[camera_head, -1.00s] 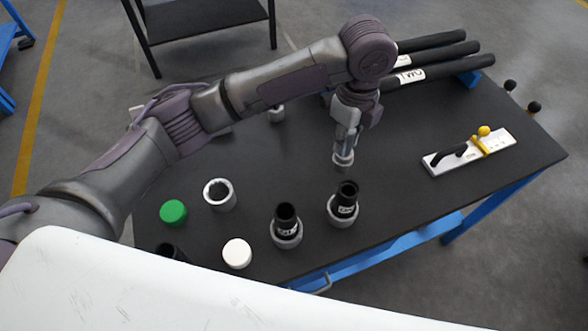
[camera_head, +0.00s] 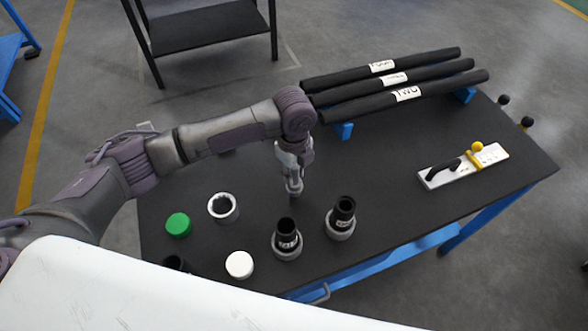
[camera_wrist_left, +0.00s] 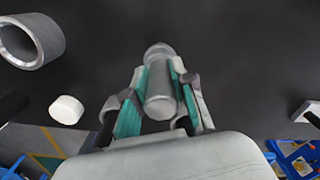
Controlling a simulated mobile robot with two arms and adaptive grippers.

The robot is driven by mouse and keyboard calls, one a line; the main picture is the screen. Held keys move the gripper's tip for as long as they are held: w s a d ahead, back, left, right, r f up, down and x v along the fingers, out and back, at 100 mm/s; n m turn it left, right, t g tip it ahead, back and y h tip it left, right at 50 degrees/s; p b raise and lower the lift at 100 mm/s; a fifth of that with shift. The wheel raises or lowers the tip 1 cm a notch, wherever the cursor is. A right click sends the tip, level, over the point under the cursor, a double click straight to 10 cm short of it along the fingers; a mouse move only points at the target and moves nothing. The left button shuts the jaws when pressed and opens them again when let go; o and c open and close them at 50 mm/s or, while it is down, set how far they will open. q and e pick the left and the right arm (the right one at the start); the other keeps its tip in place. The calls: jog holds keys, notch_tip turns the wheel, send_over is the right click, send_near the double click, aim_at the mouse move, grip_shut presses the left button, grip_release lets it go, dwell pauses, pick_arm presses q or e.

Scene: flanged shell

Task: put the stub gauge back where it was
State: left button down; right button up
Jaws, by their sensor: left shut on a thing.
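The stub gauge, a grey metal cylinder with a wider end, is held in my left gripper (camera_head: 293,178). In the left wrist view the gauge (camera_wrist_left: 160,85) lies between the two teal-padded fingers (camera_wrist_left: 160,98), which are shut on it. In the head view the gauge's lower end (camera_head: 295,192) points down at the black table, behind the two black-topped grey holders. I cannot tell whether it touches the table. My right gripper is not in view.
Grey holders with black tubes (camera_head: 287,242) (camera_head: 342,221) stand near the front edge. A grey ring (camera_head: 223,208), a green cap (camera_head: 178,224) and a white cap (camera_head: 240,265) are left. Black labelled rods (camera_head: 400,94) lie at the back on blue supports.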

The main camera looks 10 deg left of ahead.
pick_arm(q)
jog(key=shift+f, duration=0.1)
jog(key=shift+f, duration=0.15)
jog(key=c, duration=1)
grip_release()
jog(key=shift+o, duration=0.2)
notch_tip(320, 180, up, 12)
jog(key=shift+r+b, duration=0.2)
jog(key=shift+b, duration=0.95)
jog(key=shift+s+f, duration=0.1)
jog(key=shift+f, duration=0.05)
